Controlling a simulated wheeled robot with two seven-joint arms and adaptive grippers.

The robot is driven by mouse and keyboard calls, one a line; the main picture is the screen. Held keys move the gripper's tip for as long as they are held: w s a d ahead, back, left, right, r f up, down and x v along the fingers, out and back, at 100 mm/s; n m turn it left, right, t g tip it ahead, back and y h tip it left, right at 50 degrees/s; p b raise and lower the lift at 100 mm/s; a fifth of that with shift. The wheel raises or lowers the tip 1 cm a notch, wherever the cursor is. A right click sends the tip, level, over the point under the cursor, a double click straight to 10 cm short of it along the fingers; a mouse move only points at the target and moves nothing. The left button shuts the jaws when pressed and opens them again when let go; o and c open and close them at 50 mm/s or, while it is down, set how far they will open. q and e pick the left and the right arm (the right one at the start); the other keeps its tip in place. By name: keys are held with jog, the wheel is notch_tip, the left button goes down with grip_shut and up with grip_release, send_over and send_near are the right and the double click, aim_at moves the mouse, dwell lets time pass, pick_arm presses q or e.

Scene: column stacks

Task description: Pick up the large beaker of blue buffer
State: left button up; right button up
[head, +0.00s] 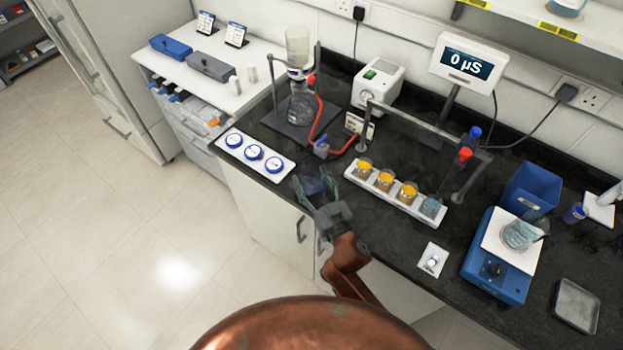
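A large glass beaker (519,234) stands on the white top of a blue stirrer (497,268) at the right of the bench. Its contents look pale blue-grey. A smaller beaker with bluish liquid (432,207) stands at the right end of a white strip, beside several amber ones. My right gripper (315,181) is over the front edge of the bench, left of the strip and well away from the large beaker. Its dark fingers look spread apart, with nothing clearly held between them. My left gripper is not in view.
A white tray with blue-ringed discs (254,152) lies left of my gripper. A grey frame (425,127) stands behind the amber beakers (384,180). A blue bin (530,189) is behind the stirrer, and a grey dish (577,305) lies at its right.

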jog(key=c, duration=1)
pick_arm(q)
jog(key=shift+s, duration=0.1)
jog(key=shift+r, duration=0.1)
pick_arm(e)
jog(key=shift+r, duration=0.15)
notch_tip(320, 180, up, 2)
jog(key=p, duration=0.2)
jog(key=shift+r+p, duration=0.25)
jog(key=shift+p, duration=0.15)
pick_arm(q)
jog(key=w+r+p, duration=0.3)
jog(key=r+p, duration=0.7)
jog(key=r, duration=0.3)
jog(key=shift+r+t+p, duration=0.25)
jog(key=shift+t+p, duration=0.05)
jog(key=shift+p, duration=0.1)
pick_arm(e)
jog(key=shift+s+a+r, duration=0.35)
jog(key=shift+s+r, duration=1.35)
jog(key=shift+s, duration=0.6)
jog(key=shift+s+a+r, duration=0.35)
jog(key=shift+s+r, duration=1.4)
jog(key=shift+s, duration=0.5)
jog(key=shift+s+a+r, duration=0.35)
jog(key=shift+s+r, duration=1.35)
jog(key=shift+s, duration=0.6)
